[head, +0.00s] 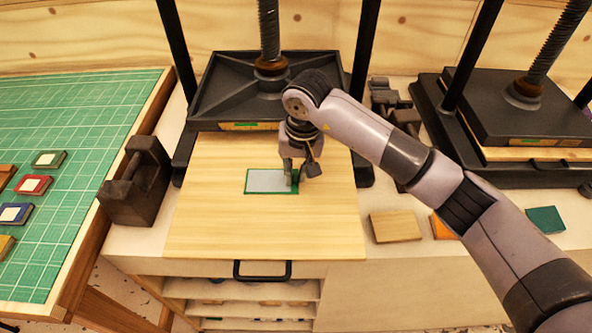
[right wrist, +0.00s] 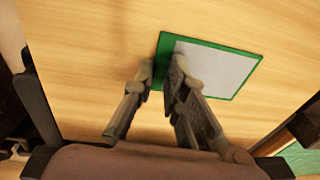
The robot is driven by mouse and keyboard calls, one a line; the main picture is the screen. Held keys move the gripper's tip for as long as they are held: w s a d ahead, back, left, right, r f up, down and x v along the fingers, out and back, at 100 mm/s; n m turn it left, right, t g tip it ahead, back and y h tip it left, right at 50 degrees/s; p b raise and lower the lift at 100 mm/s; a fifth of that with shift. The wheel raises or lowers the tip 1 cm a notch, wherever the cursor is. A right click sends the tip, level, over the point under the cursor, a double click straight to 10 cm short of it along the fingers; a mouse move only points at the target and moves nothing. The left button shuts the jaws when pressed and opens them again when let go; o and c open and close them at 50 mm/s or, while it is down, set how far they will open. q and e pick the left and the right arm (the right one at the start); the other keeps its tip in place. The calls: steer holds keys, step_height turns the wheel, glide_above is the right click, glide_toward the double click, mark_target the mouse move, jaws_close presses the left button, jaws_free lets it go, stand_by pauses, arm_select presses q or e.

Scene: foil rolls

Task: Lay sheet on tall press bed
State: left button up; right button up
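The sheet (head: 266,181), pale grey with a green border, lies flat on the pale wooden bed (head: 215,225) of the left press. It also shows in the right wrist view (right wrist: 218,71). My right gripper (head: 298,181) is low over the sheet's right end. In the right wrist view its fingertips (right wrist: 163,72) are a little apart, with the sheet's wider green margin between them. I cannot tell whether they pinch it. The press's dark platen (head: 225,95) and screw stand behind the bed. My left gripper is not in view.
A dark block with a handle (head: 138,185) stands left of the bed. A second press (head: 515,110) is at right. Wooden (head: 396,226) and teal (head: 546,219) blocks lie in front of it. A green cutting mat (head: 75,120) holds small framed tiles.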

steer(key=o, duration=0.4)
steer(key=shift+r, duration=0.1)
steer(key=shift+r, duration=0.2)
step_height(320, 180, up, 12)
steer(key=s+d+b, duration=0.1)
steer(key=b, duration=0.2)
steer(key=shift+f+b, duration=0.25)
steer(key=shift+b, duration=0.15)
steer(key=shift+s, duration=0.1)
